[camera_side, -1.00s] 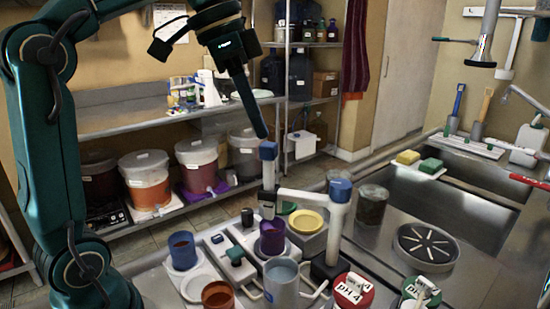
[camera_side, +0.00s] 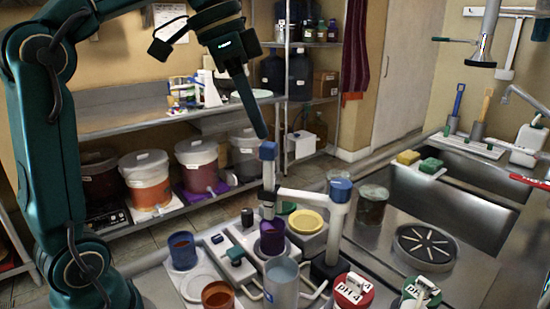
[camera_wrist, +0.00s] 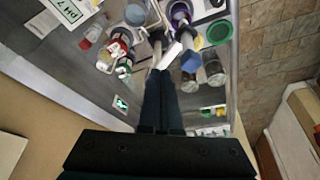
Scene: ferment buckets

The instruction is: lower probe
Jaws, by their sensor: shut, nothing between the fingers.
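In the wrist view my gripper (camera_wrist: 159,76) shows shut, close to a blue cap (camera_wrist: 191,61), with the purple cup (camera_wrist: 181,12) beyond.
A blue cup (camera_side: 182,252), a brown-filled cup (camera_side: 217,296) and a grey-blue mug (camera_side: 282,284) stand around the purple cup. A yellow dish (camera_side: 306,221), a glass jar (camera_side: 371,206) and a red-lidded pH 4 jar (camera_side: 352,291) are to the right. A sink (camera_side: 455,200) lies beyond.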

